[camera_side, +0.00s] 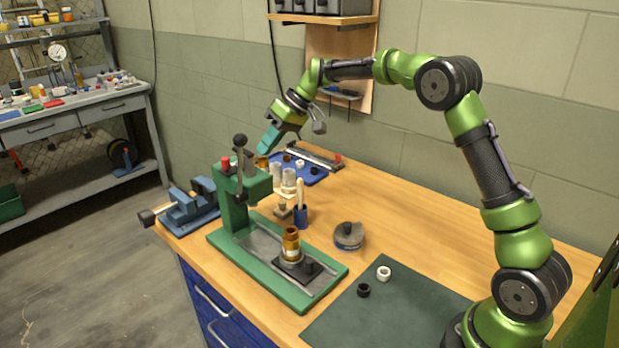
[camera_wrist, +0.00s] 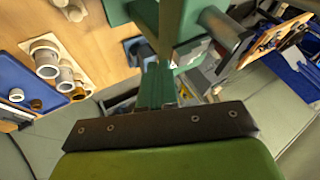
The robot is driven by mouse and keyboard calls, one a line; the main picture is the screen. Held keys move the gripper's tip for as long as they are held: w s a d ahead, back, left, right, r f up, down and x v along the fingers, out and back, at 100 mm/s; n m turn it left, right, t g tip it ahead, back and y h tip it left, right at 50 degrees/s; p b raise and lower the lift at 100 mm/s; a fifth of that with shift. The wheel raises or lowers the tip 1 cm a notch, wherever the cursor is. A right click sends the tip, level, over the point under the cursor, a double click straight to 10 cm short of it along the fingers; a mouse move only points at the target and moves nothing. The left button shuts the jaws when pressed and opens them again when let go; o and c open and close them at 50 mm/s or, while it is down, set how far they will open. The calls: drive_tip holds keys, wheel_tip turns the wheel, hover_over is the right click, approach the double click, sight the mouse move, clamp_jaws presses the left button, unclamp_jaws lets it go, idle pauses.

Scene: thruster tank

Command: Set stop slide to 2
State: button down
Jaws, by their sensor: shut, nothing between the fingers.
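My gripper (camera_side: 268,142) has teal fingers, shut and empty, and hangs above the back of the green press (camera_side: 238,205). In the wrist view the shut fingers (camera_wrist: 157,88) point toward green press parts (camera_wrist: 180,25); whether they touch cannot be told. The press has a black lever (camera_side: 240,165) and a red knob (camera_side: 225,163) on top. A brass cylinder (camera_side: 291,243) stands on a black block on its base. I cannot make out a numbered stop slide; a long grey rail with a red end (camera_side: 315,156) lies at the back of the bench.
A blue tray (camera_side: 312,176) with small rings lies behind the press. A blue vise (camera_side: 190,205) stands left, a blue cup (camera_side: 300,215) and a round grey tin (camera_side: 349,236) right. A dark mat (camera_side: 400,310) holds a white and a black ring.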

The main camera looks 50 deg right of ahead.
drive_tip(key=shift+a, duration=0.5)
drive_tip(key=shift+a, duration=0.1)
